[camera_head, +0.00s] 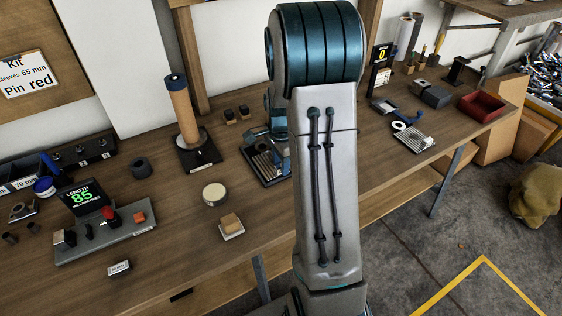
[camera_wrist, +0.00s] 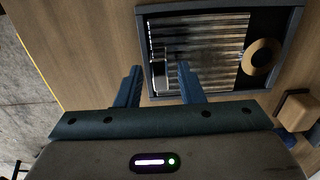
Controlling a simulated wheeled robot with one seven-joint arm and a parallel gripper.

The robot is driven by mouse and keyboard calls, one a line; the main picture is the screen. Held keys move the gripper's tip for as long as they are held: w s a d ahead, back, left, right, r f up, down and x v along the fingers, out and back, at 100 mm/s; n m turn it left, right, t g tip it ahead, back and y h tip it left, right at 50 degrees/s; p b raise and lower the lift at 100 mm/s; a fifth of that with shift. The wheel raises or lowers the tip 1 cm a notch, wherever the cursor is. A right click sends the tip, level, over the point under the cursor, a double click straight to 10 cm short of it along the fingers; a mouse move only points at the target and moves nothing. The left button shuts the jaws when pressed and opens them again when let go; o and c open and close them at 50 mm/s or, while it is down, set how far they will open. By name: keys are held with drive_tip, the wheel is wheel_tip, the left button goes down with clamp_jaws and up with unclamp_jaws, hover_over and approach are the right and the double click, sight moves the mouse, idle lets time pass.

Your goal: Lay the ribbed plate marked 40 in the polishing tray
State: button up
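The polishing tray (camera_wrist: 291,52), dark and rimmed, lies on the wooden bench. In the wrist view a ribbed metal plate (camera_wrist: 215,62) lies inside its rim; no number on it is readable. The tray also shows in the head view (camera_head: 272,183), partly hidden by my arm. My gripper (camera_wrist: 160,67) is open over the tray's near-left part. Its blue fingers are on either side of a small pale metal block (camera_wrist: 160,83) at the plate's left end, with gaps on both sides. Another ribbed plate (camera_head: 411,138) lies farther right on the bench; its label is too small to read.
A tan ring (camera_wrist: 262,57) is at the tray's right side. A wooden block (camera_wrist: 296,108) stands just outside the tray. A tan roller on a stand (camera_head: 183,115), a round tin (camera_head: 215,193), a length gauge (camera_head: 100,225) and a red bin (camera_head: 481,106) also stand on the bench.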

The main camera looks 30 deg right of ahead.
idle(0.3)
wheel_tip(320, 180, up, 14)
idle(0.4)
drive_tip(key=shift+f, duration=0.1)
idle(0.4)
drive_tip(key=s+a+r+n+t, duration=0.1)
drive_tip(key=s+a+n, duration=0.6)
drive_tip(key=s+n, duration=0.1)
drive_tip(key=s+a+r+n+t+p, duration=0.1)
drive_tip(key=s+a+n, duration=0.6)
drive_tip(key=s+n, duration=0.2)
drive_tip(key=shift+s+t, duration=0.4)
drive_tip(key=shift+s, duration=0.45)
